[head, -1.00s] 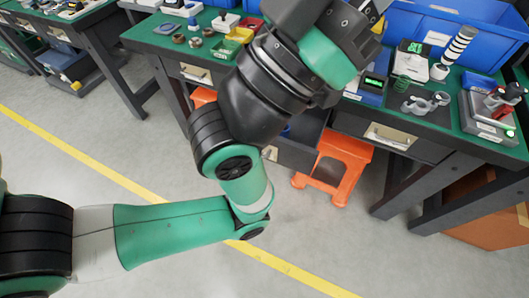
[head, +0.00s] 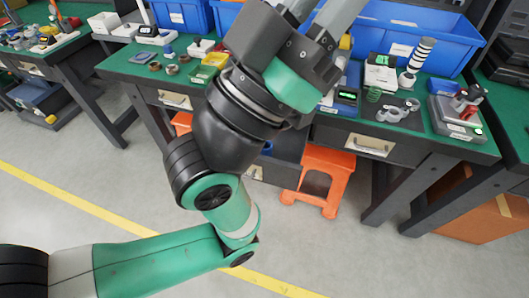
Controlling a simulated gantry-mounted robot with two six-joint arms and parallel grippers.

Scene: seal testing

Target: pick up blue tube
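I cannot clearly make out a blue tube in the head view. A small blue piece (head: 168,50) stands on the green-topped bench (head: 130,68), too small to identify. My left arm reaches in from the left and crosses in front of the bench. My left gripper (head: 322,8) points up at the top edge, over the back of the bench. Its two grey fingers are partly visible, but their tips are cut off by the frame, so I cannot tell whether it is open or holding anything. My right gripper is not in view.
Large blue bins (head: 445,35) line the back of the bench. A striped black-and-white post (head: 416,58), metal clamps (head: 393,112) and a small grey device (head: 452,118) stand at the right. A yellow tray (head: 212,60) sits left of my arm. An orange stool (head: 322,182) stands below.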

